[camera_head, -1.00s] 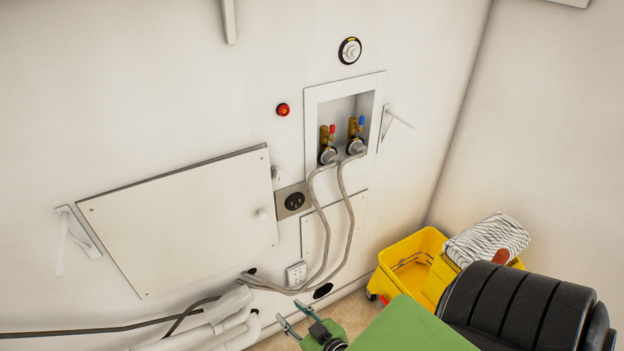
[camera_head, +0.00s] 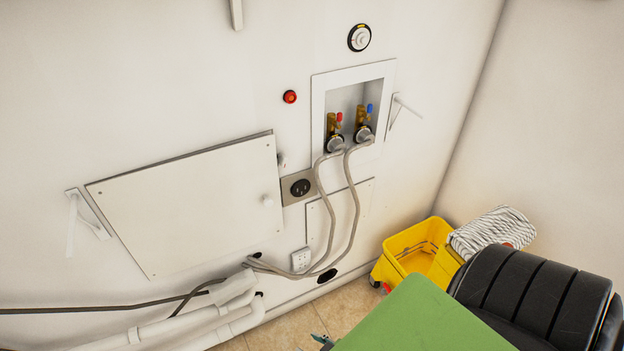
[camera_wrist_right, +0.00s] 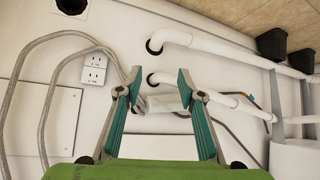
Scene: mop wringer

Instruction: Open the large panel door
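The large panel door (camera_head: 185,210) is a white, tilted-looking rectangle on the wall at left in the head view. It looks closed, with a thin dark gap along its top edge. A small round white knob (camera_head: 267,200) sits near its right edge, and a small white fitting (camera_head: 282,160) is beside its upper right corner. My right gripper (camera_head: 320,341) barely shows at the bottom edge of the head view, below and right of the door, apart from it. In the wrist view the right gripper (camera_wrist_right: 158,85) is open, with nothing between its teal fingers. My left gripper is not in view.
White pipes (camera_head: 215,320) and a dark cable (camera_head: 110,308) run below the door. Grey hoses (camera_head: 352,200) hang from the valve box (camera_head: 319,105). A yellow mop bucket (camera_head: 408,250) stands at right. A wall bracket (camera_head: 86,215) is left of the door. Tiled floor (camera_head: 285,330) shows below.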

